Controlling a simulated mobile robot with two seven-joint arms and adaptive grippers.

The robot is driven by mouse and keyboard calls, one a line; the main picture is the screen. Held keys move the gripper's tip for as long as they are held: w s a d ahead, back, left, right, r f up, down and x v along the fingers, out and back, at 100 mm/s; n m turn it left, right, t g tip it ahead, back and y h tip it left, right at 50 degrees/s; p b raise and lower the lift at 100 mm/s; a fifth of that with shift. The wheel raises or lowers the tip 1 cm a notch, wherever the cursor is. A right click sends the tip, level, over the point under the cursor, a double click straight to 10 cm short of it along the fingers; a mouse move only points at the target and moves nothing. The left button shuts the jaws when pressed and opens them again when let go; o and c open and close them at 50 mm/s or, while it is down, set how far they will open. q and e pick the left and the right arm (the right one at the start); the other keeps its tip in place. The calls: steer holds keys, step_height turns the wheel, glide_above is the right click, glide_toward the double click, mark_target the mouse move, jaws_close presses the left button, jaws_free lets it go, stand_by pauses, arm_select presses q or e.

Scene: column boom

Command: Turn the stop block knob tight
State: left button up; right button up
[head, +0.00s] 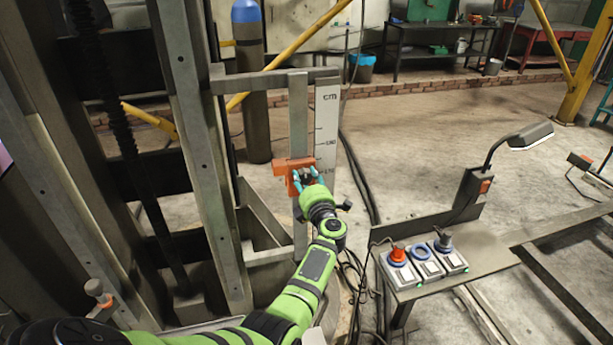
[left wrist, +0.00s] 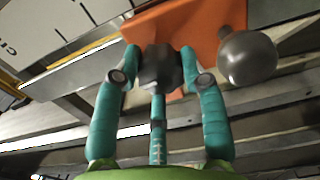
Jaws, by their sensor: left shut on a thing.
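The orange stop block (head: 281,166) sits on the upright steel rail beside the white cm scale (head: 326,110). It fills the top of the left wrist view (left wrist: 185,28). A dark, lobed knob (left wrist: 158,72) stands out from the block's face. My left gripper (head: 306,178) is at the block, its teal fingers shut around the knob from both sides. A round grey ball on a short stem (left wrist: 247,60) stands on the block to the right of the fingers, clear of them. The knob's thread and how tight it is are hidden. My right gripper is out of view.
A control box with a red button (head: 397,254) stands on a metal bench at the lower right, with a lamp (head: 530,136) above. Cables hang and lie near the rail's foot. A tall steel column (head: 190,120) stands left of the rail. The floor behind is mostly clear.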

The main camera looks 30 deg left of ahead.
arm_select(q)
steer(key=shift+a+r, duration=0.1)
steer(key=shift+a, duration=0.05)
stand_by(0.4)
steer(key=o, duration=1.1)
steer(key=shift+s, duration=0.15)
steer(key=shift+o, duration=0.2)
